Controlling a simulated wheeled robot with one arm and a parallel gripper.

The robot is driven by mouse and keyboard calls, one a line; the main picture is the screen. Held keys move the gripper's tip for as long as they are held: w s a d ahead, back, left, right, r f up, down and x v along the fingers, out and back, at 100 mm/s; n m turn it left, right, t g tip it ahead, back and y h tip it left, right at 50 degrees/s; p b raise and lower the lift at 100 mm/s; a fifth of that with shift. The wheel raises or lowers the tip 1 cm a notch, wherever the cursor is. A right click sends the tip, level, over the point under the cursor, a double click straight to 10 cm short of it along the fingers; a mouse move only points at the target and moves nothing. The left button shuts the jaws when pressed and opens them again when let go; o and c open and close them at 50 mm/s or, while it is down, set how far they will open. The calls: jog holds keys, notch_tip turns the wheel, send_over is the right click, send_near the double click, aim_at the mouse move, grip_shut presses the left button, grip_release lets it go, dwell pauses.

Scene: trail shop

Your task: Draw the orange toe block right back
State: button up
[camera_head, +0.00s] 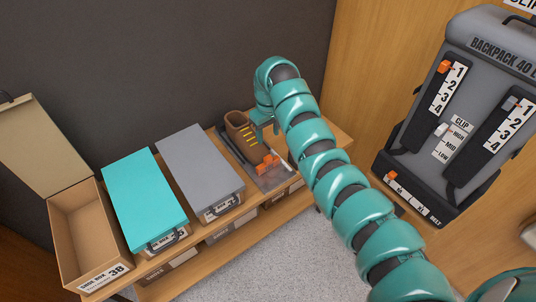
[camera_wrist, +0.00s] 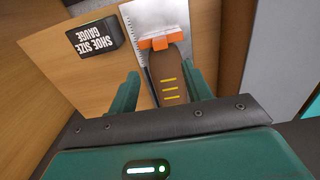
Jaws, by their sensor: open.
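The orange toe block (camera_head: 268,162) sits on the grey metal plate of the shoe size gauge (camera_head: 276,178) at the shelf's right end. A brown boot (camera_head: 238,127) with yellow stripes stands on the gauge, its toe at the block; I cannot tell if they touch. In the wrist view the block (camera_wrist: 160,42) lies beyond the boot's toe (camera_wrist: 170,78). My gripper (camera_wrist: 163,74) is open, its fingers on either side of the boot and short of the block. In the head view my gripper (camera_head: 259,128) is over the boot's heel side, partly hidden by my arm.
A black "shoe size gauge" sign (camera_wrist: 94,38) stands beside the plate. Left of the gauge on the shelf are a grey box (camera_head: 200,165), a teal box (camera_head: 143,198) and an open shoe box (camera_head: 88,235).

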aim_at(268, 157)
notch_tip(268, 157, down, 12)
dwell(0.5)
grip_shut()
